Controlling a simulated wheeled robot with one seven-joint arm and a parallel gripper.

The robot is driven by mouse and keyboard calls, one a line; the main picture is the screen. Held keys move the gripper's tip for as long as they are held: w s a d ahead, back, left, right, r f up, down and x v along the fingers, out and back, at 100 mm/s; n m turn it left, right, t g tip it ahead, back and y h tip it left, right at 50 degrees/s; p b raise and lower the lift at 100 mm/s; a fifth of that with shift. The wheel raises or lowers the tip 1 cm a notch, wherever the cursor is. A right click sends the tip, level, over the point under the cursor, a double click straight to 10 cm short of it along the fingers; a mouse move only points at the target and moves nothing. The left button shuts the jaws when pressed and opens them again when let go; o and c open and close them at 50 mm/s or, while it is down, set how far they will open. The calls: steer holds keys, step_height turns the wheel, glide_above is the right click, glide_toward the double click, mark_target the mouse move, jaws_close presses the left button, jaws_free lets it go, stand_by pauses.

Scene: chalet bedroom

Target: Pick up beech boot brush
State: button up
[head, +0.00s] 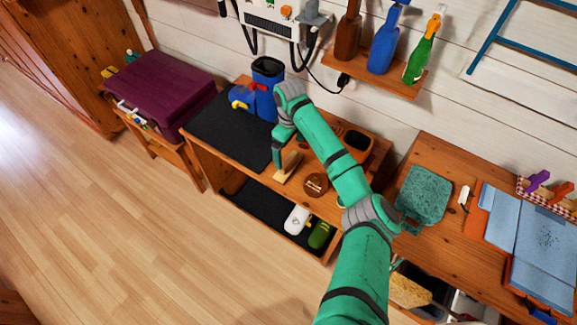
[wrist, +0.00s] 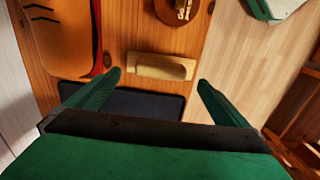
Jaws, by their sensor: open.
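The beech boot brush (wrist: 161,66), a pale wooden block, lies on the wooden bench top in the wrist view, just beyond and between my fingertips. In the head view the pale brush (head: 288,167) shows partly, beside the lower end of my arm. My gripper (wrist: 159,80) is open, with one green finger to each side of the brush's line and nothing between them. In the head view my gripper (head: 279,158) points down over the bench and partly hides the brush. I cannot tell the exact height of the fingers above it.
A round brown tin (head: 316,184) sits right of the brush. A brown tray (head: 378,147) lies behind it. A black mat (head: 228,135) covers the bench's left part, with a blue boot-like item (head: 267,72) at the back. A lower shelf (head: 258,207) holds white and green items.

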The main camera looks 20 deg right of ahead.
mark_target(289, 159)
steer(key=shift+s+a+f, duration=0.1)
steer(key=shift+f, duration=3.15)
steer(key=shift+c, duration=0.6)
steer(key=c, duration=1.1)
